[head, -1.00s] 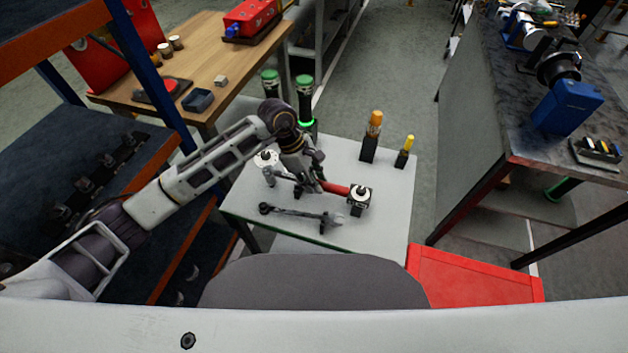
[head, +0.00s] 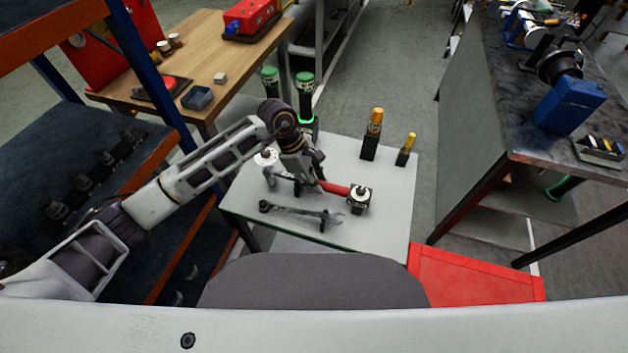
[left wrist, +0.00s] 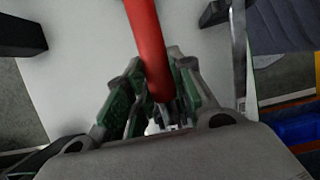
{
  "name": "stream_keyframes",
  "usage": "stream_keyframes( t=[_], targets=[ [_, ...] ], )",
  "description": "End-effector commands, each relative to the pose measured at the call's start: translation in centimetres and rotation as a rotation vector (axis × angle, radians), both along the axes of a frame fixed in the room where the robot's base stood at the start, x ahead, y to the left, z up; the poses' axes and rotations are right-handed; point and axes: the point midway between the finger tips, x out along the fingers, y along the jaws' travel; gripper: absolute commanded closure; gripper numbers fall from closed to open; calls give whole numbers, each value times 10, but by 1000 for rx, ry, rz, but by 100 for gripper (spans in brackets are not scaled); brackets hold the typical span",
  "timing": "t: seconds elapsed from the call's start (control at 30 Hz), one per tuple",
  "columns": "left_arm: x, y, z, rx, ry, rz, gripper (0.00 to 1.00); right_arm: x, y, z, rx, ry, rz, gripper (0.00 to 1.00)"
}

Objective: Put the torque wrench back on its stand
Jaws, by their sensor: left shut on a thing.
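The torque wrench shows as a red handle (head: 334,188) over the white table in the head view. Its right end meets a dark block with a round pale top (head: 359,195); I cannot tell whether that is the wrench's head or part of the stand. My left gripper (head: 317,181) is above the table, shut on the red handle. In the left wrist view the handle (left wrist: 147,40) runs down between the green-padded fingers of the gripper (left wrist: 153,80). My right gripper is not in view.
An open-end spanner (head: 300,212) lies near the front edge of the white table (head: 385,215). Orange-handled (head: 375,122) and yellow-handled (head: 410,142) tools stand in dark holders at the back right. Green-topped cylinders (head: 304,88) stand behind. A blue-posted rack (head: 150,70) is at left.

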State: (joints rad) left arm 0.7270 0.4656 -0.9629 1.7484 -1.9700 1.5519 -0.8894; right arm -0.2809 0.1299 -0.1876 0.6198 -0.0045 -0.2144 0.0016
Motion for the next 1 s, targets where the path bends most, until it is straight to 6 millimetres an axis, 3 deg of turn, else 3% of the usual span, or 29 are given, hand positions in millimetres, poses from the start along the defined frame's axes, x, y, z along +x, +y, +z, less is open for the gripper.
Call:
stream_keyframes(
  t=[0.6, 0.63, 0.8, 1.0],
  targets=[
    [1, 0, -6, -3, -1, 0, 100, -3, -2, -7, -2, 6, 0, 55],
    [1, 0, -6, -3, -1, 0, 75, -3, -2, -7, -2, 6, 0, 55],
    [0, 0, -6, -2, -2, 0, 53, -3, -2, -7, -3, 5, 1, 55],
    [0, 0, -7, -1, -1, 0, 51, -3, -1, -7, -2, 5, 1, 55]
  ],
)
